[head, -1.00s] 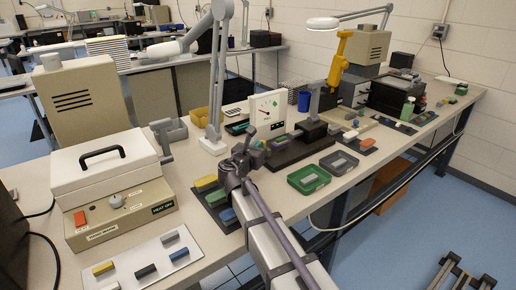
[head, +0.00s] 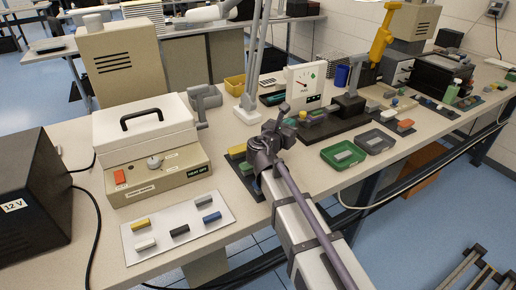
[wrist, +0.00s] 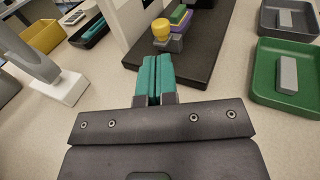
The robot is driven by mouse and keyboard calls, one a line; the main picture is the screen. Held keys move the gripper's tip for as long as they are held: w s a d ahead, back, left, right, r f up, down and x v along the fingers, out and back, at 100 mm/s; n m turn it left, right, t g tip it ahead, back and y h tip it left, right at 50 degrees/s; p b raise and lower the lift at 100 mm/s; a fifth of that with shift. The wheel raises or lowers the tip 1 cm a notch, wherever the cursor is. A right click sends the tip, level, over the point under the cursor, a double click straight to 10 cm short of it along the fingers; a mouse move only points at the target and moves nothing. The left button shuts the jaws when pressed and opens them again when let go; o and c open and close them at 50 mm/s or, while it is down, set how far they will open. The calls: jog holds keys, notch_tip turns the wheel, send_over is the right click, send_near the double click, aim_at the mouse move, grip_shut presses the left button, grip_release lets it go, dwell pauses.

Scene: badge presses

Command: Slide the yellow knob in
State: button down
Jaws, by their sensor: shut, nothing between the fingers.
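The yellow knob (wrist: 161,30) is a short round knob in the wrist view. It sits at the near end of a purple and green part (wrist: 178,20) on the dark base plate (wrist: 196,58) of a press. My gripper (wrist: 153,60) has its teal fingers pressed together, empty, pointing toward the knob. In the picture the fingertips lie just below the knob, with a gap between.
A green tray (wrist: 262,95) and a grey tray (wrist: 262,20) lie right of the press. A white lamp foot (wrist: 60,88) and a yellow bin (wrist: 42,36) are at left. A heat press (head: 155,185) and a white board of coloured bars (head: 140,250) stand further left in the head view.

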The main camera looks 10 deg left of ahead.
jog(key=p+v, duration=0.1)
jog(key=v, duration=1.6)
jog(key=shift+s+r, duration=0.1)
jog(key=shift+s, duration=0.15)
